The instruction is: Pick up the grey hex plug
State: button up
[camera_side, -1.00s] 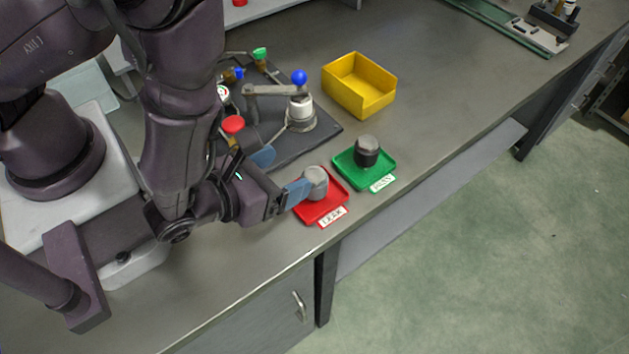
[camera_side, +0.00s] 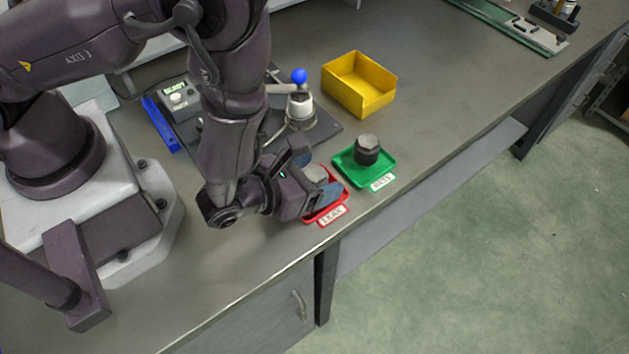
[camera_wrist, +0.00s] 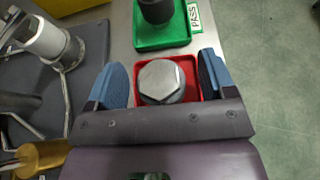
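The grey hex plug (camera_wrist: 161,80) sits in the red tray (camera_wrist: 191,66) labelled LEAK. In the wrist view it lies between the two blue fingers of my gripper (camera_wrist: 160,82), with a gap on each side. In the side view the plug (camera_side: 315,173) is partly hidden by my gripper (camera_side: 313,177), which is low over the red tray (camera_side: 338,188). My gripper is open. A second plug, dark with a grey top (camera_side: 367,149), stands in the green tray (camera_side: 347,174) labelled PASS.
A yellow bin (camera_side: 360,85) stands behind the trays. A fixture with a blue-knobbed lever (camera_side: 299,76) stands on a dark plate left of the bin. The bench's front edge runs close by the trays.

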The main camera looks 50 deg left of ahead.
jog(key=c, duration=1.1)
jog(key=shift+r, duration=0.1)
